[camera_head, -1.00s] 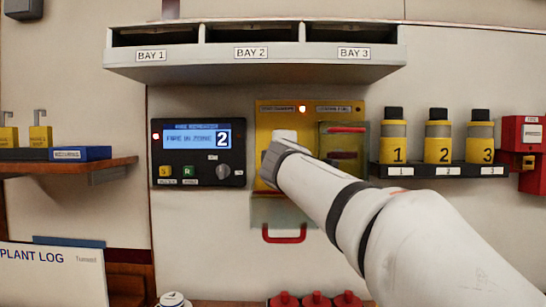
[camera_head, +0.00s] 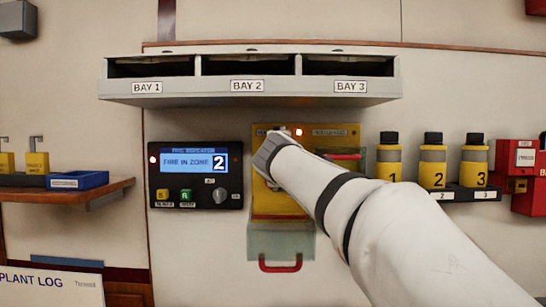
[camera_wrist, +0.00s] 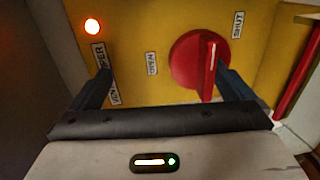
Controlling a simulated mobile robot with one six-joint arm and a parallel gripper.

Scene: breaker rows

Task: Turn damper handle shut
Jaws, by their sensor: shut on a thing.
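The damper handle (camera_wrist: 209,72) is a red bar on a round red knob, on a yellow panel (camera_wrist: 150,20). In the wrist view its bar stands near upright, between the OPEN label (camera_wrist: 151,64) and the SHUT label (camera_wrist: 238,25), with the bar's top nearer SHUT. My gripper (camera_wrist: 163,72) has its fingers to either side of the knob and is shut on the handle; the right finger is close against the bar, while the left finger looks well apart from it. In the head view my gripper (camera_head: 277,138) is at the panel's upper left and hides the handle.
A lit lamp (camera_head: 299,132) is on the panel. A clear flap (camera_head: 281,242) with a red pull hangs below it. A fire indicator box (camera_head: 195,175) is to the left, yellow bottles (camera_head: 432,160) to the right, and the bay shelf (camera_head: 250,90) overhangs above.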

